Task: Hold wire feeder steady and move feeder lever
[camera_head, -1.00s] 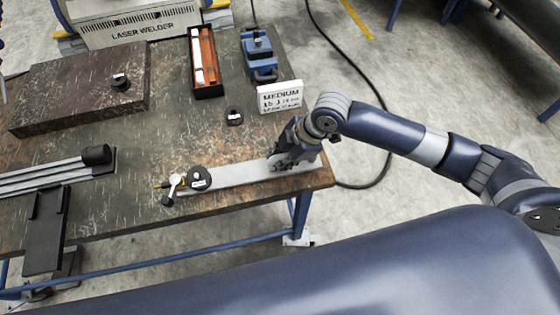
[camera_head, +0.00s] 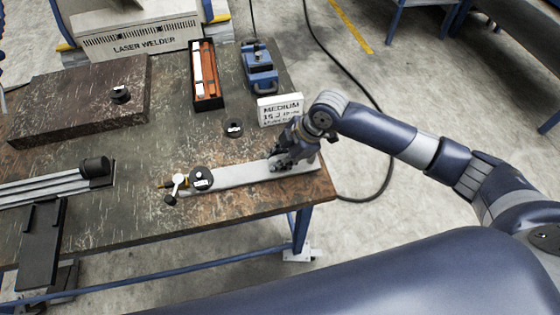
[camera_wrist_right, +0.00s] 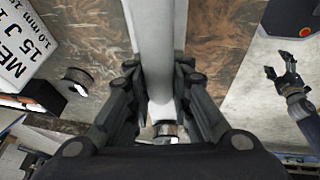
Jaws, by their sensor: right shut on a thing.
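The wire feeder is a long grey bar (camera_head: 240,174) lying near the table's front right edge, with a black spool (camera_head: 201,179) toward its left end. A small lever (camera_head: 178,181) with a pale arm and dark knob sits left of the spool. My right gripper (camera_head: 284,157) is shut on the bar near its right end. In the right wrist view the bar (camera_wrist_right: 154,40) runs between the fingers (camera_wrist_right: 160,85). My left gripper (camera_wrist_right: 282,68) shows only in the right wrist view, open and empty, away from the feeder.
Farther back are a black box of rods (camera_head: 209,103), a blue clamp-like device (camera_head: 260,72) and a dark block (camera_head: 75,90). Grey rails (camera_head: 45,186) lie at left.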

